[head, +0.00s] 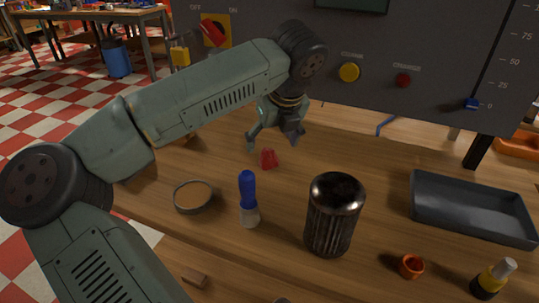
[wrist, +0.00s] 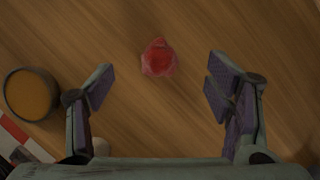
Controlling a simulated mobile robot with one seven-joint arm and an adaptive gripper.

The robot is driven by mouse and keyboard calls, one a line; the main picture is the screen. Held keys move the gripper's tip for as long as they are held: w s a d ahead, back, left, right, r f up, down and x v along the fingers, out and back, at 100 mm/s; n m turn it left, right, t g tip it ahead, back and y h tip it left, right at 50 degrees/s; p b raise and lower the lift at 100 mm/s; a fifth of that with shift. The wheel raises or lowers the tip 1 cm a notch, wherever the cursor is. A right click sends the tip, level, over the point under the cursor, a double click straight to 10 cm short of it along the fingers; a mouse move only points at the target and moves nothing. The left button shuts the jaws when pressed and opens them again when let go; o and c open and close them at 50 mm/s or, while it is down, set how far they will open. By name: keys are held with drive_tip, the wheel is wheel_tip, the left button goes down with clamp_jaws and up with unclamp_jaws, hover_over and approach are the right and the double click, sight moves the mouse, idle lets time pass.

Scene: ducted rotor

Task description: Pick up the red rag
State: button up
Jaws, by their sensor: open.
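The red rag (head: 269,159) is a small crumpled red piece on the wooden table, near the middle of the head view. It also shows in the wrist view (wrist: 158,58), above the centre and between the lines of the two fingers. My gripper (head: 273,143) is above the table just behind and over the rag in the head view. In the wrist view my gripper (wrist: 160,85) has its two fingers wide apart with nothing between them. The rag lies beyond the fingertips and apart from them.
A dark ribbed cylinder (head: 334,215) stands to the right. A grey tray (head: 472,207) is at the far right. The control panel (head: 370,45) rises behind.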

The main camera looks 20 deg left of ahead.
sight(268, 149)
drive_tip(key=shift+p+x, duration=1.15)
drive_tip(key=shift+x, duration=1.65)
drive_tip(key=shift+c, duration=0.3)
drive_tip(key=c, duration=1.2)
drive_tip(key=shift+r, duration=0.15)
drive_tip(key=shift+r+b, duration=0.2)
drive_tip(key=shift+b, duration=0.1)
drive_tip(key=r, duration=0.1)
drive_tip(key=r+b, duration=0.1)
drive_tip(key=shift+d+r, duration=0.2)
drive_tip(key=shift+r, duration=0.1)
drive_tip(key=d+b, duration=0.1)
drive_tip(key=d, duration=0.5)
drive_tip(key=d+b, duration=0.2)
drive_tip(key=d, duration=0.3)
drive_tip(key=d+b, duration=0.2)
drive_tip(key=d, duration=0.4)
drive_tip(key=shift+s+d+r, duration=0.1)
drive_tip(key=shift+s+d, duration=0.2)
drive_tip(key=shift+s, duration=0.05)
